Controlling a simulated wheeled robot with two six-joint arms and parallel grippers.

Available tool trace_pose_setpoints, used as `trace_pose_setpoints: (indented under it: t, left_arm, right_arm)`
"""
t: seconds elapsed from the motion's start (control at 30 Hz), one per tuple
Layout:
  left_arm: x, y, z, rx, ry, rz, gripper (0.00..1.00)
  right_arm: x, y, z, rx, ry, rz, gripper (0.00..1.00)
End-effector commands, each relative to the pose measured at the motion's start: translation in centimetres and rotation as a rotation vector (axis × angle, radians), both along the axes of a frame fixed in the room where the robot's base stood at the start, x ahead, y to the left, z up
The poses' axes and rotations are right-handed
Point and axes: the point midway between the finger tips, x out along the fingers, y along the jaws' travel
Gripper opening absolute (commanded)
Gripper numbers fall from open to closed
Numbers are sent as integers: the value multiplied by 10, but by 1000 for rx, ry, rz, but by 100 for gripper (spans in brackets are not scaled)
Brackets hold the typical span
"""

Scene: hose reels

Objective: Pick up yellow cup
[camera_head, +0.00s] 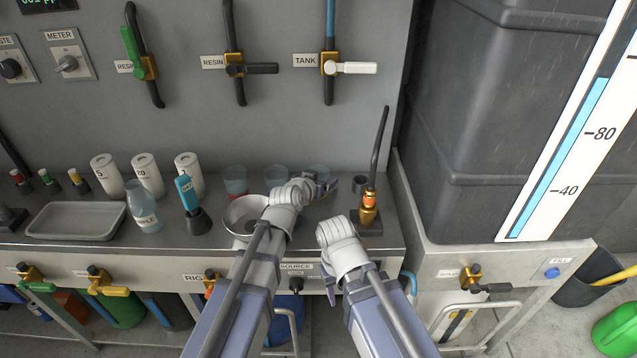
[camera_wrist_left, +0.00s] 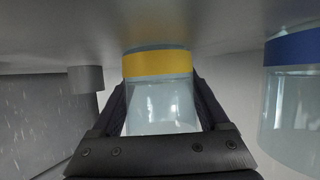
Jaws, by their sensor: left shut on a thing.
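The yellow cup (camera_wrist_left: 160,95) is a clear cup with a yellow band. In the left wrist view it stands between the two dark fingers of my left gripper (camera_wrist_left: 160,112), which is shut on it. In the head view the clear rim of the cup (camera_head: 317,171) shows at the back of the counter, partly hidden by my left gripper (camera_head: 322,188). The cup looks upright there; I cannot tell whether its base touches the counter. My right arm is in front of the counter; its jaws cannot be made out.
A blue-banded cup (camera_wrist_left: 295,100) and a red-banded cup (camera_head: 236,183) stand to the left in the head view. A metal bowl (camera_head: 243,216) lies beside my left arm.

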Motion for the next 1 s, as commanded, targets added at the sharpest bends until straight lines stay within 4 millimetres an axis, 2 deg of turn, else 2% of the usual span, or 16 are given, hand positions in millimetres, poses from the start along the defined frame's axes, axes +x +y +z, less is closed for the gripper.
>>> trace_pose_setpoints:
  t: [0.47,1.0]
  left_arm:
    - [0,0,9,0,0,0,19]
    - [0,0,50,0,0,0,19]
  right_arm:
    - [0,0,9,0,0,0,50]
    - [0,0,50,0,0,0,50]
